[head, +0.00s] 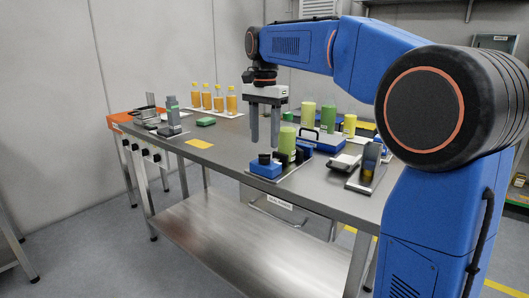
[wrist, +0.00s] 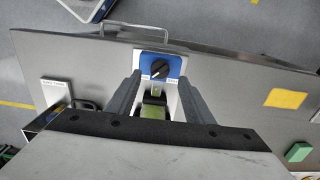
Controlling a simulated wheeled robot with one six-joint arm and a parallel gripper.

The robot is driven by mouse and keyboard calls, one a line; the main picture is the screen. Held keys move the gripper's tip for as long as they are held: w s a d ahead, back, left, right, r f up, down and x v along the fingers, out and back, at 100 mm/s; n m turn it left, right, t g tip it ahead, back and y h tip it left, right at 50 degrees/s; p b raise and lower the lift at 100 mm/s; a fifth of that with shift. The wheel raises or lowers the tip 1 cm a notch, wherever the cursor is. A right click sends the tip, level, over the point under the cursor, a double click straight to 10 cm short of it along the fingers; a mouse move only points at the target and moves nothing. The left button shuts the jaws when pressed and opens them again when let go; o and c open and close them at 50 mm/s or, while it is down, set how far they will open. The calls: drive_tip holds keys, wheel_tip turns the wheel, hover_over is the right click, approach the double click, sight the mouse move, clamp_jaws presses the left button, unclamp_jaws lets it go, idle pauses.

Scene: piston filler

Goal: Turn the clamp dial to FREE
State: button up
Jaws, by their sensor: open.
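The clamp dial is a black knob (wrist: 160,69) on a blue block (wrist: 174,63), in the upper middle of the wrist view. A pale mark shows on the knob; the lettering around it is too small to read. In the head view the knob (head: 264,158) sits on top of the blue block (head: 265,171) at the table's front edge. My gripper (head: 264,144) is open and points down above the knob, apart from it.
A yellow-green cylinder (head: 287,141) stands beside the dial among black clamp parts. A blue case (head: 321,141), a dark round device (head: 370,160) and a grey scale-like unit (head: 344,162) stand to the right. Bottles (head: 218,102) stand at the back left. A yellow card (head: 199,143) lies on open tabletop.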

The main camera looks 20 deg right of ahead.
sight(265, 156)
drive_tip(key=shift+f, duration=2.7)
drive_tip(key=c, duration=1)
drive_tip(key=shift+c, duration=0.2)
